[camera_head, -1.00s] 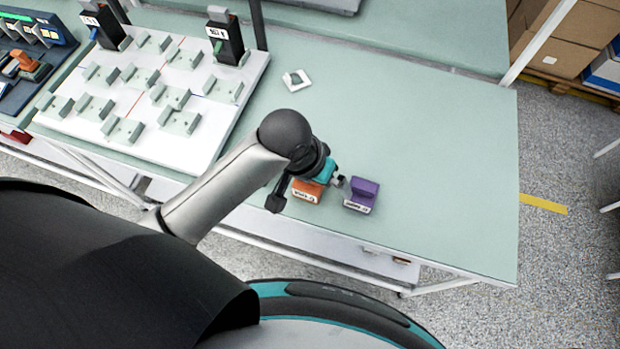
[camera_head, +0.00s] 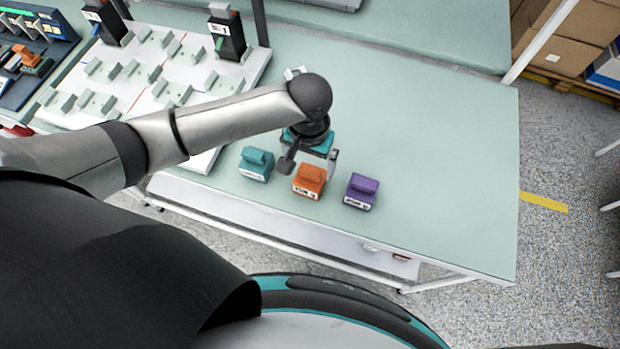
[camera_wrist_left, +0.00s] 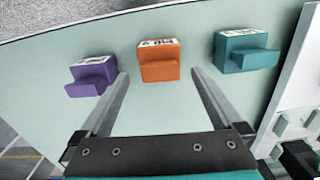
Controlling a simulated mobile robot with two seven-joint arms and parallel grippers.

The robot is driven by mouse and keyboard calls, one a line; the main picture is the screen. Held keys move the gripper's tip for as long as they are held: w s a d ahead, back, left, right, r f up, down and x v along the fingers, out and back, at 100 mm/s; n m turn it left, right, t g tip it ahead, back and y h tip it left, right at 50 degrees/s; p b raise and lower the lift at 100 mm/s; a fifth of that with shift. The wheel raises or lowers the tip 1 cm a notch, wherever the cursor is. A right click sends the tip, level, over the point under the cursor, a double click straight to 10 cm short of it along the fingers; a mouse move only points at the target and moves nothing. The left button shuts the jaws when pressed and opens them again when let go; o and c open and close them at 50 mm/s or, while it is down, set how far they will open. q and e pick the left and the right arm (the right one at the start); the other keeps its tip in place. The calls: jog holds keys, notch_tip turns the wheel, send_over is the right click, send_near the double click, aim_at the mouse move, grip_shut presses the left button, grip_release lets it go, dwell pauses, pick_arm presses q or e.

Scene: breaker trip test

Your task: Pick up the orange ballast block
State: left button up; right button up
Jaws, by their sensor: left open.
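The orange ballast block (camera_head: 309,180) stands on the pale green table between a teal block (camera_head: 256,164) and a purple block (camera_head: 361,191). My left gripper (camera_head: 311,162) is just beyond the orange block, apart from it, with nothing held. In the left wrist view the gripper (camera_wrist_left: 158,88) is open, and the orange block (camera_wrist_left: 158,62) shows between and ahead of its two fingers. The purple block (camera_wrist_left: 92,75) is left of it and the teal block (camera_wrist_left: 246,52) right. My right gripper is out of view.
A white board (camera_head: 160,72) with several grey-green holders lies on the table at left. Two black devices, one a breaker-like unit (camera_head: 228,35), stand at its back. The table's right side (camera_head: 450,150) is clear.

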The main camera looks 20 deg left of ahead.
aim_at(309, 182)
pick_arm(q)
notch_tip(309, 182, down, 9)
jog(key=shift+s+r+b, duration=0.1)
jog(key=shift+r+b, duration=0.05)
jog(key=shift+b, duration=0.45)
jog(key=c, duration=1.3)
jog(key=shift+r, duration=0.15)
